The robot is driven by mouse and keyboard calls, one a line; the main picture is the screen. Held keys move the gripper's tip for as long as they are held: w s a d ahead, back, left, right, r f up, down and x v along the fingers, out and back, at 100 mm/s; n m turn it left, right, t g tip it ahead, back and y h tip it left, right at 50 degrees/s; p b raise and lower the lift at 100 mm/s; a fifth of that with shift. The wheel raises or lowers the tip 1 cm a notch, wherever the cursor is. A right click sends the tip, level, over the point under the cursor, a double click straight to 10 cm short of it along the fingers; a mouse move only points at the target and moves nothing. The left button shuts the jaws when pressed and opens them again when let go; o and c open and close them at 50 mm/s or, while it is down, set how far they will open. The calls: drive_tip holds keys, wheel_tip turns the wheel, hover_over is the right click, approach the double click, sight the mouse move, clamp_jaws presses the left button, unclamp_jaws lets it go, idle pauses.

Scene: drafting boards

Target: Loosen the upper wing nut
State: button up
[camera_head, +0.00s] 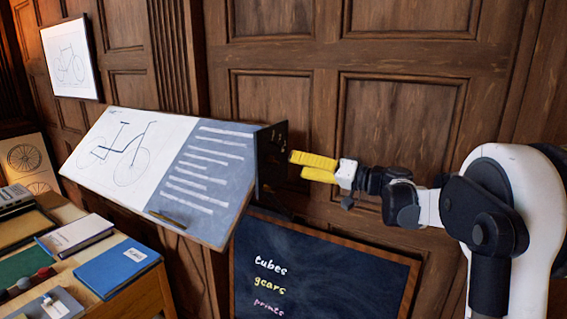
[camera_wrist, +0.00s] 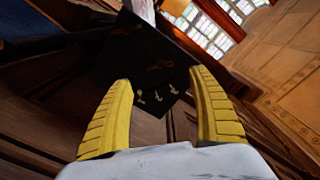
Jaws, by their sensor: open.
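The drafting board (camera_head: 205,170) is tilted and carries a bicycle drawing. A dark side plate (camera_head: 269,160) stands at its right edge and fills the middle of the wrist view (camera_wrist: 110,65). Two dim brownish shapes on the plate look like wing nuts, one near the centre (camera_wrist: 158,64) and one farther up-left (camera_wrist: 127,29); I cannot tell surely which is the upper. My gripper (camera_head: 297,166) has yellow fingers pointing left at the plate, close to it. In the wrist view its fingers (camera_wrist: 161,76) are spread and empty, with the central shape beyond their tips.
Several small pale marks or fittings (camera_wrist: 157,96) show on the plate below the central shape. A chalkboard (camera_head: 320,270) stands under the gripper. A wooden desk (camera_head: 140,290) with a blue book (camera_head: 117,268) is at lower left. Wood panelling (camera_head: 400,120) closes the back.

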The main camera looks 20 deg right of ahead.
drive_tip(key=v, duration=0.3)
idle(0.4)
drive_tip(key=s+a+f+g+h+b, duration=0.5)
drive_tip(key=s+a+f+b, duration=0.3)
drive_tip(key=s+a+f, duration=0.55)
drive_tip(key=s+d+f+h+b, duration=0.2)
drive_tip(key=s+f+h+b, duration=0.2)
drive_tip(key=s+f, duration=0.6)
drive_tip(key=s+d+f+h+b, duration=0.3)
drive_tip(key=s+f, duration=0.7)
drive_tip(key=shift+f+g+h+b, duration=0.25)
drive_tip(key=shift+g+h+b, duration=0.05)
drive_tip(key=shift+h+b, duration=0.1)
